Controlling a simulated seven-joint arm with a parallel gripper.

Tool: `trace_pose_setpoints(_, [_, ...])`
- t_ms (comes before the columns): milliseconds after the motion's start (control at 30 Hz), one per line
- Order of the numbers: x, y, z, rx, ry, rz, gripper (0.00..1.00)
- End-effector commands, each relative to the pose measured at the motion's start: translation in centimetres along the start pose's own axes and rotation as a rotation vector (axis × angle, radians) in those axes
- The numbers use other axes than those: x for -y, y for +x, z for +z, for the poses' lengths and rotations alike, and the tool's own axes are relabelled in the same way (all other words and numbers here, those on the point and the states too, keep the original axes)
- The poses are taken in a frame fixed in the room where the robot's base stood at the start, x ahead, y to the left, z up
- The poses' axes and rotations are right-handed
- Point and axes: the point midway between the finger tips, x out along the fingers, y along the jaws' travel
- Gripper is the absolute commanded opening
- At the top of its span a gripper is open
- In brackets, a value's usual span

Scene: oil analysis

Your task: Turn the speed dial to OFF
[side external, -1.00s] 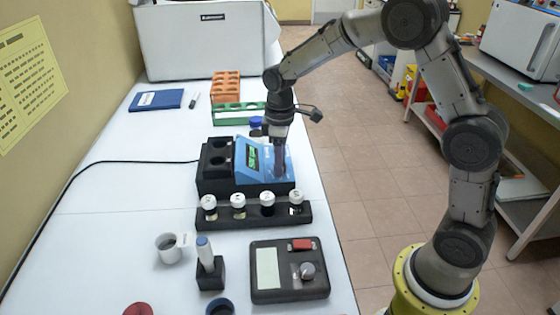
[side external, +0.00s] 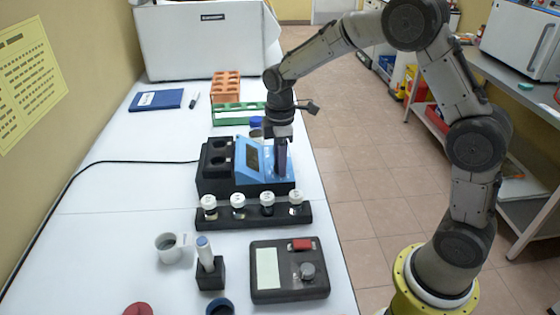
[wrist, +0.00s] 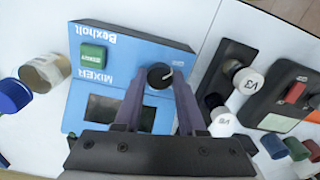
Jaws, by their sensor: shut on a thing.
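The blue mixer (side external: 252,172) stands on the white bench, and its blue panel (wrist: 135,55) fills much of the wrist view. Its round black speed dial (wrist: 160,76) has a light pointer mark and sits between my two fingers. My gripper (wrist: 158,84) is shut on the dial, with a finger on each side. In the side view my gripper (side external: 281,172) points straight down at the panel's right part and hides the dial. The mixer's screen (wrist: 120,112) is dark. A green button (wrist: 92,56) is on the panel.
A black rack (side external: 254,216) with several white-capped vials stands in front of the mixer. A black instrument (side external: 289,283) with a red part and a grey knob lies nearer the camera. A green rack (side external: 225,118) and an orange rack (side external: 226,88) are behind.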

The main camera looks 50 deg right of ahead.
Motion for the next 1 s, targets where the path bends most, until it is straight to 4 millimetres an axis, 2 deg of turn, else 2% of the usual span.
trace_pose_setpoints(200, [-0.1,-0.3,-0.1,-0.003,-0.002,0.006,0.0])
trace_pose_setpoints(233, [-0.1,-0.3,-0.1,-0.003,-0.002,0.006,0.41])
trace_pose_setpoints(400, [-0.1,-0.2,-0.1,-0.002,-0.001,0.004,0.69])
trace_pose_setpoints(767, [-0.1,-0.5,-0.1,-0.001,0.0,0.003,0.69])
trace_pose_setpoints(867, [-0.1,-1.6,-0.1,-0.002,0.0,0.004,0.69])
trace_pose_setpoints(1000, [-0.1,-4.3,-0.1,-0.004,0.0,0.007,0.69])
